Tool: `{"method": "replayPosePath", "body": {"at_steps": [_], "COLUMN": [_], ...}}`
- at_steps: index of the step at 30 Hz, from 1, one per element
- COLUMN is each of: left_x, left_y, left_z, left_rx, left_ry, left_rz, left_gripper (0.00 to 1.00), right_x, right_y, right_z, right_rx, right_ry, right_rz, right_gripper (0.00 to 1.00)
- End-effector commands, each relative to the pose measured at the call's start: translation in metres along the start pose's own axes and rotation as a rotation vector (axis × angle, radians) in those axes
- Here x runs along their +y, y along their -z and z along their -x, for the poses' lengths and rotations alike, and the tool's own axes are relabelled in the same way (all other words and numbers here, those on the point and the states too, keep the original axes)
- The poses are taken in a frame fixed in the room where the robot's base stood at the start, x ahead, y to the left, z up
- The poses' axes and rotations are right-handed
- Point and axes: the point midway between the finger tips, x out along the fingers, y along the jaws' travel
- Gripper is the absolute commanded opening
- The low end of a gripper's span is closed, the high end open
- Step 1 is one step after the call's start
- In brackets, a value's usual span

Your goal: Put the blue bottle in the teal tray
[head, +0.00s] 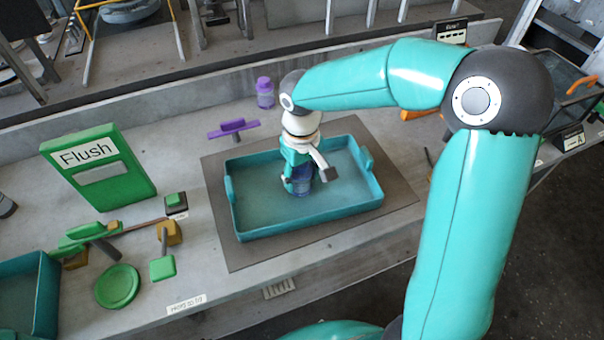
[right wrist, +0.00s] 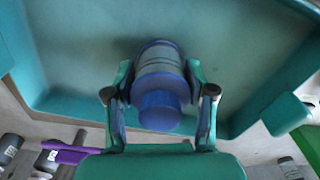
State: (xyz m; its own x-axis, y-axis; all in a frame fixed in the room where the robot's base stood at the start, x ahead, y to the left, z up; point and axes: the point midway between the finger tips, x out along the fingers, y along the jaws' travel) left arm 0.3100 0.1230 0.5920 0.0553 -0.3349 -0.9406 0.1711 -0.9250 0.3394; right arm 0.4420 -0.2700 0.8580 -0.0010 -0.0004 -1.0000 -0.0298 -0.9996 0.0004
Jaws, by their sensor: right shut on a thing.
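The blue bottle (head: 303,187) is in my right gripper (head: 303,180), inside the outline of the teal tray (head: 250,234) in the head view. In the right wrist view the bottle (right wrist: 158,85) sits between the two fingers of the right gripper (right wrist: 160,105), which are shut on it, its blue cap toward the camera. The tray (right wrist: 60,60) fills the background behind it. I cannot tell whether the bottle's base touches the tray floor. My left gripper is not in view.
A purple bottle (head: 265,92) and a purple valve-like part (head: 233,128) stand behind the tray. A green "Flush" box (head: 98,170), a green disc (head: 117,286) and another teal bin (head: 28,292) are at left. The tray's left half is empty.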

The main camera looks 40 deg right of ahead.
Motion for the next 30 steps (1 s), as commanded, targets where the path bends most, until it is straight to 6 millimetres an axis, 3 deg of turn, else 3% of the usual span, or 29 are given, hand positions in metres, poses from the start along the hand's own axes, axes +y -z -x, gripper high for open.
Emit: {"method": "replayPosePath", "body": {"at_steps": [6, 7, 11, 23, 30], "left_x": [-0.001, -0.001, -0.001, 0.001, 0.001], "left_y": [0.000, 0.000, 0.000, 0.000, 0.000], "left_z": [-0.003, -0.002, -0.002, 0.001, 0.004], "left_rx": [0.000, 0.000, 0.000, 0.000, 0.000], "left_ry": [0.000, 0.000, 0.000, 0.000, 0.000], "left_rz": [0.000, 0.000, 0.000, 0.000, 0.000], "left_gripper": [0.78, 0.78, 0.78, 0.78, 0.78], "right_x": [0.000, 0.000, 0.000, 0.000, 0.000], "right_y": [0.000, 0.000, 0.000, 0.000, 0.001], "right_z": [-0.003, -0.002, -0.002, 0.003, 0.036], "right_rx": [0.001, 0.000, 0.000, 0.000, 0.005], "right_ry": [0.000, 0.000, 0.000, 0.000, 0.000], "right_rz": [0.000, 0.000, 0.000, 0.000, 0.000], "right_gripper": [0.14, 0.60, 0.80, 0.80, 0.80]}}
